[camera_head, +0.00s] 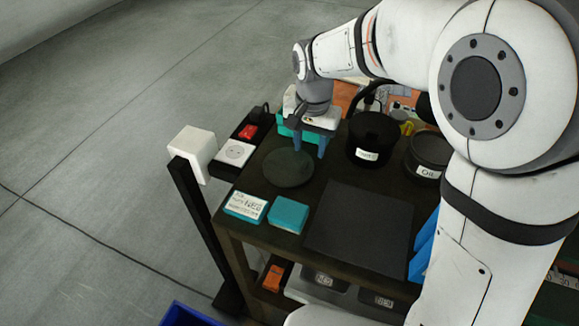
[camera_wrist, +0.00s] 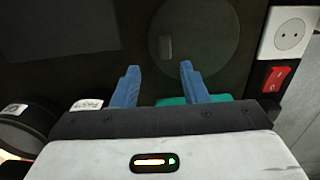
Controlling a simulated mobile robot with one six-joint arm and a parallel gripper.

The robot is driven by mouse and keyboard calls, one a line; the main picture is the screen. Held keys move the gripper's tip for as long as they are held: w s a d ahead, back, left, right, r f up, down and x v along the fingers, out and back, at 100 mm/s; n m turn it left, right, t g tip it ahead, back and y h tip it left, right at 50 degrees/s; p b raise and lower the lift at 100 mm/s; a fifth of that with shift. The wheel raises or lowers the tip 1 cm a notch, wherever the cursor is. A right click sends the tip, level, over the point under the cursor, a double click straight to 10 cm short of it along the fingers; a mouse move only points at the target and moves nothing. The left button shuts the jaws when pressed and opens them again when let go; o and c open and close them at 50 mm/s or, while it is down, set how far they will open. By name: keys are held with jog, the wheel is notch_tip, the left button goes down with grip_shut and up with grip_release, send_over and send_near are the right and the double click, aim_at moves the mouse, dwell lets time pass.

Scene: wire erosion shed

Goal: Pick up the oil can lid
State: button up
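A flat dark round disc, which looks like the oil can lid (camera_head: 288,169), lies on the dark bench top (camera_head: 253,180). It also shows in the wrist view (camera_wrist: 205,35), with a small lighter rectangle on its left part. My gripper (camera_head: 310,152) is above the bench at the disc's far right edge. In the wrist view my gripper (camera_wrist: 158,68) has its two blue fingers apart with nothing between them. A dark can labelled OIL (camera_head: 428,172) stands at the right of the bench; the inside of its top is too dark to make out.
A taller black labelled pot (camera_head: 367,153) stands right of my gripper. A teal box (camera_head: 284,128) is behind it. A white socket (camera_head: 235,152) and red switch (camera_head: 248,132) are at the left edge. Two small boxes (camera_head: 246,206) (camera_head: 287,215) and a black mat (camera_head: 360,230) lie in front.

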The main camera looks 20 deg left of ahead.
aim_at(304, 164)
jog(key=f, duration=0.3)
jog(key=f+p, duration=0.1)
jog(key=shift+s+a+f, duration=0.25)
jog(key=shift+s+a, duration=0.15)
jog(key=shift+f, duration=0.4)
grip_shut()
